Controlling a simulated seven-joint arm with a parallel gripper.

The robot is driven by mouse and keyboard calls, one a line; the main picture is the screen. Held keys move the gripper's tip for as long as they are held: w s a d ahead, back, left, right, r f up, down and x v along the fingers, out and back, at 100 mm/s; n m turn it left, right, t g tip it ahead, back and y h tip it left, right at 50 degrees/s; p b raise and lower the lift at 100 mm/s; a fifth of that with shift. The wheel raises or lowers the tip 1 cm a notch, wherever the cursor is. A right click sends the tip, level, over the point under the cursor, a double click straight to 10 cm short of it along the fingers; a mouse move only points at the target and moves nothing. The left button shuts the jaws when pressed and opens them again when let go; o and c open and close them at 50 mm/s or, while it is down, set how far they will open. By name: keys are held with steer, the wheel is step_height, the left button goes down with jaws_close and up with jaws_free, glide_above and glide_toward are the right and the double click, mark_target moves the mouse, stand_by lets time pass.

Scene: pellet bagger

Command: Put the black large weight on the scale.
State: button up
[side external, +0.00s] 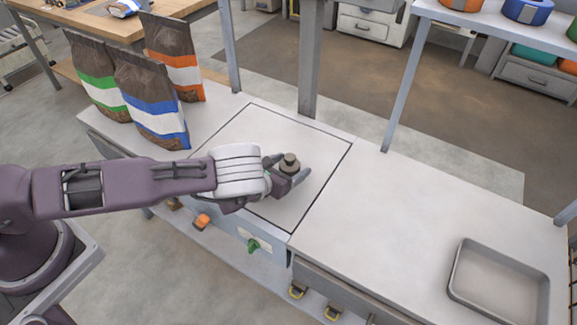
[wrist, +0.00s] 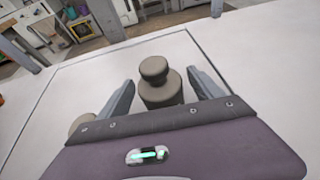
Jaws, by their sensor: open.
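A dark grey-brown weight with a round knob (side external: 290,160) stands upright within the black-outlined square scale plate (side external: 262,122). The same weight (wrist: 160,92) shows in the middle of the wrist view, between my fingers. My gripper (side external: 289,168) is open, low over the plate, with one finger on each side of the weight. In the wrist view a gap shows between the weight and the right finger. A second rounded, lighter brown piece (wrist: 82,126) is partly hidden by my gripper at the left of the wrist view.
Three bags stand at the back left: green-striped (side external: 96,88), blue-striped (side external: 152,105) and orange-striped (side external: 174,65). An empty metal tray (side external: 455,283) lies at the right of the bench. The bench between plate and tray is clear. Shelf posts (side external: 309,60) rise along the back edge.

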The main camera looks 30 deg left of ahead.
steer(key=v, duration=1.2)
steer(key=shift+w+a+r+n+y, duration=0.15)
steer(key=shift+r+n+y, duration=0.2)
steer(key=shift+n, duration=0.25)
step_height(320, 180, up, 17)
steer(key=s+a+n+g+y, duration=0.1)
steer(key=n+g, duration=0.2)
steer(key=n, duration=0.8)
steer(key=s+a+n+g, duration=0.1)
steer(key=a+n+g, duration=0.15)
steer(key=n, duration=0.85)
steer(key=s+a+r+n+g+h, duration=0.2)
steer(key=s+r+n, duration=0.6)
steer(key=s+r, duration=0.55)
steer(key=s+a+r+n, duration=0.1)
steer(key=s+r+n, duration=0.1)
steer(key=s, duration=0.4)
steer(key=s+a+r+n+y, duration=0.1)
steer(key=s+n, duration=0.2)
steer(key=s, duration=0.2)
steer(key=shift+s+a+r+n, duration=0.4)
